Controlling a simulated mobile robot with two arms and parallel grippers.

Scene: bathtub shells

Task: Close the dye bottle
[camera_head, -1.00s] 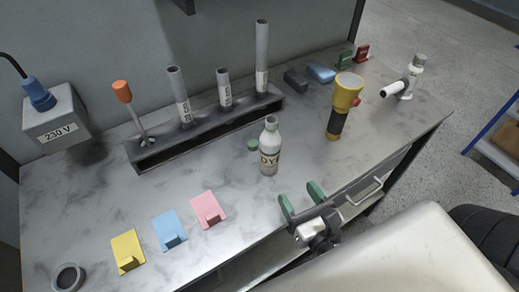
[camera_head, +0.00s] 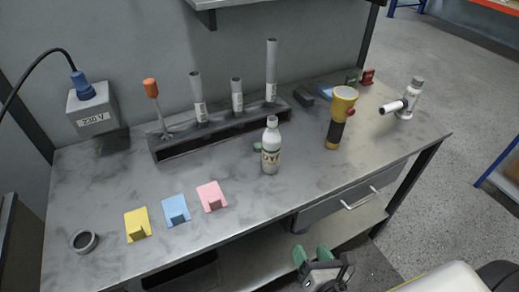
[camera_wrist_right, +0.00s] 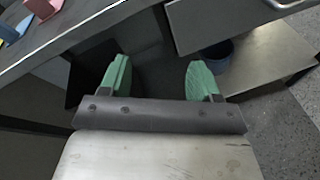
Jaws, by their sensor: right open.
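The dye bottle (camera_head: 271,150) is a white bottle with a "DY" label, standing upright on the grey workbench (camera_head: 225,226). A small green cap (camera_head: 257,146) lies on the bench just behind and left of it, partly hidden by the bottle. My right gripper (camera_head: 312,254) has green fingers and is open and empty. It is in front of the bench edge, below and right of the bottle and apart from it. In the right wrist view the open gripper (camera_wrist_right: 157,80) has nothing between its fingers. My left gripper is not in view.
A rack (camera_head: 222,129) with grey tubes and an orange-handled tool (camera_head: 152,94) stands behind the bottle. A yellow flashlight (camera_head: 340,117) stands to the right. Yellow (camera_head: 137,224), blue (camera_head: 175,210) and pink (camera_head: 211,196) holders lie front left. The bench around the bottle is mostly clear.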

